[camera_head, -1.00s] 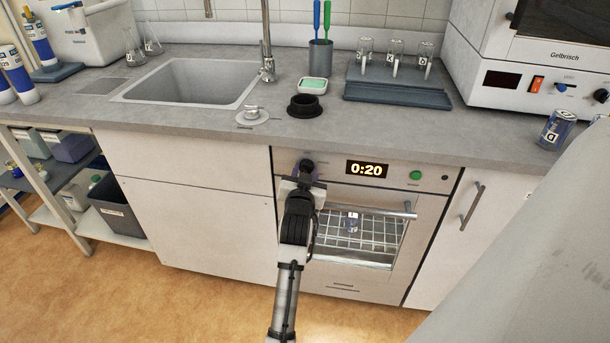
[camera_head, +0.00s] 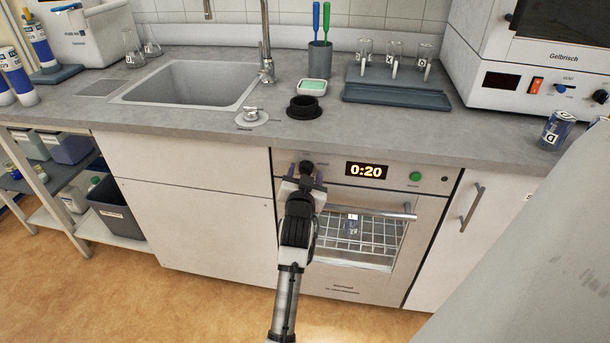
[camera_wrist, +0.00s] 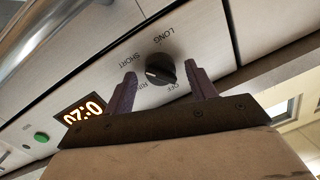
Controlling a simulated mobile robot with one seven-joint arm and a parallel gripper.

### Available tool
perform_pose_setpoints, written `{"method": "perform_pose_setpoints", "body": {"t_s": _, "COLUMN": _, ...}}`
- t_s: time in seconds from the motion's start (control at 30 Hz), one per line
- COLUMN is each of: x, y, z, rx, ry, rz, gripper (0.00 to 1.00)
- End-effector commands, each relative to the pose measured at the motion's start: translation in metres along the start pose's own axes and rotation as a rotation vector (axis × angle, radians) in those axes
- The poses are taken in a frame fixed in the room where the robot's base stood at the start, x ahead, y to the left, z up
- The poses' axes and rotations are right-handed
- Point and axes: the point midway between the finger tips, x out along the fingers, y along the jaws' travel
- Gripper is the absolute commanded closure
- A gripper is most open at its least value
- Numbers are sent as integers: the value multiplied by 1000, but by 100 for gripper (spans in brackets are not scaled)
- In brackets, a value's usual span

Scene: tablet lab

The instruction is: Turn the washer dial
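The black washer dial (camera_wrist: 160,69) sits on the washer's pale front panel, among the printed words LONG, SHORT, OFF and a partly hidden RIN label. Its white mark points left in the wrist view, between SHORT and RIN. The dial also shows in the head view (camera_head: 306,166). My gripper (camera_head: 306,179) is in front of it with its purple fingers spread. In the wrist view the fingers stand on either side of the dial, with gaps between them and it. The washer (camera_head: 345,285) shows 0:20 on its display (camera_head: 367,170).
A green button (camera_head: 415,176) is right of the display. The washer's bar handle (camera_head: 385,212) and glass door with a rack are below. The counter (camera_head: 400,120) overhangs the panel. A cabinet handle (camera_head: 471,208) is farther right.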

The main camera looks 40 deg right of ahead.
Motion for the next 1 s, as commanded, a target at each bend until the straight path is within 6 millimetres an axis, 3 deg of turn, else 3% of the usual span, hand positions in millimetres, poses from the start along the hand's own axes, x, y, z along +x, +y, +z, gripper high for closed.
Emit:
{"method": "perform_pose_setpoints", "body": {"t_s": 0.2, "x": -2, "y": 0, "z": 0, "rx": 0, "ry": 0, "rz": -1, "gripper": 44}}
{"method": "perform_pose_setpoints", "body": {"t_s": 0.33, "x": -13, "y": 0, "z": 2, "rx": -2, "ry": -1, "rz": -1, "gripper": 44}}
{"method": "perform_pose_setpoints", "body": {"t_s": 0.8, "x": -110, "y": 0, "z": 2, "rx": -2, "ry": -1, "rz": -1, "gripper": 44}}
{"method": "perform_pose_setpoints", "body": {"t_s": 1.0, "x": -133, "y": 0, "z": 1, "rx": -1, "ry": -1, "rz": -1, "gripper": 44}}
